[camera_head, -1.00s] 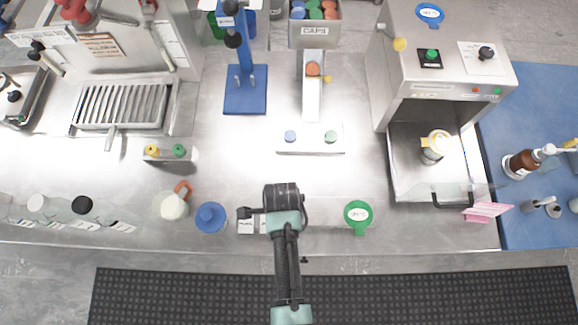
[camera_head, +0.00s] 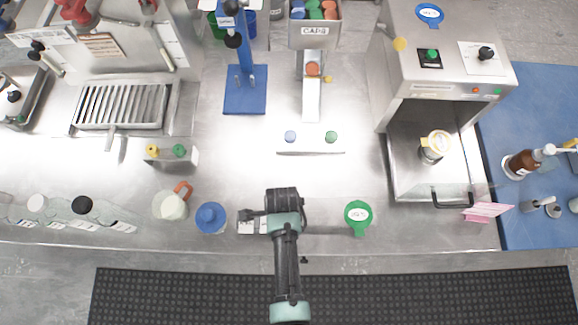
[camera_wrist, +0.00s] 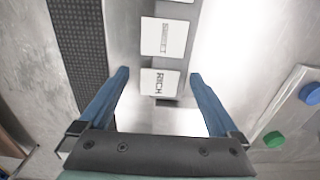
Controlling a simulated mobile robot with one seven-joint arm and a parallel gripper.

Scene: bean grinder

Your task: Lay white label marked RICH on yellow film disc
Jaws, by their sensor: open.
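The white label marked RICH (camera_wrist: 160,83) lies flat and shows between my fingertips in the wrist view; it also shows in the head view (camera_head: 264,226), partly hidden by my gripper. My gripper (camera_wrist: 159,75) is open and empty, above the label, one finger to each side of it in the picture. What looks like the yellow film disc (camera_head: 438,142) sits on a cup under the machine at the right, with a tab to its left. I cannot tell how closely it covers the cup. It is out of the wrist view.
A second white label (camera_wrist: 164,37) lies beside RICH. A blue capped item (camera_head: 211,216) stands to the left and a green disc with a white label (camera_head: 358,214) lies to the right. The machine's tray (camera_head: 400,181) surrounds the cup.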

